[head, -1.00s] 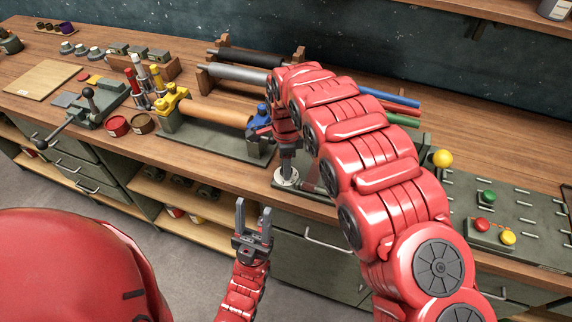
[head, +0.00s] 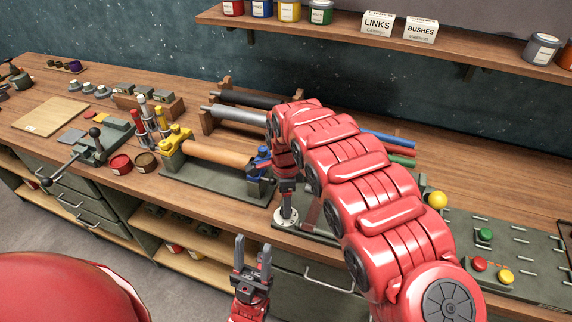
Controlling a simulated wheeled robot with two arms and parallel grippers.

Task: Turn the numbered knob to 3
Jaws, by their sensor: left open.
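A pale round dial (head: 286,218) with dark marks sits near the bench's front edge, on a dark plate mostly behind my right arm. I take it to be the numbered knob's dial; its numbers are too small to read. My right gripper (head: 287,198) points down right over its centre and hides the knob itself. I cannot tell whether its fingers grip the knob. My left gripper (head: 252,256) is open and empty, fingers up, in front of the bench's edge and below the dial in the picture.
A roller on a green base (head: 210,180) stands just left of the dial. A panel with coloured buttons (head: 520,245) and a yellow ball (head: 437,200) lie to the right. A lever vise (head: 95,145) is at the left. A shelf (head: 400,45) with tins hangs above.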

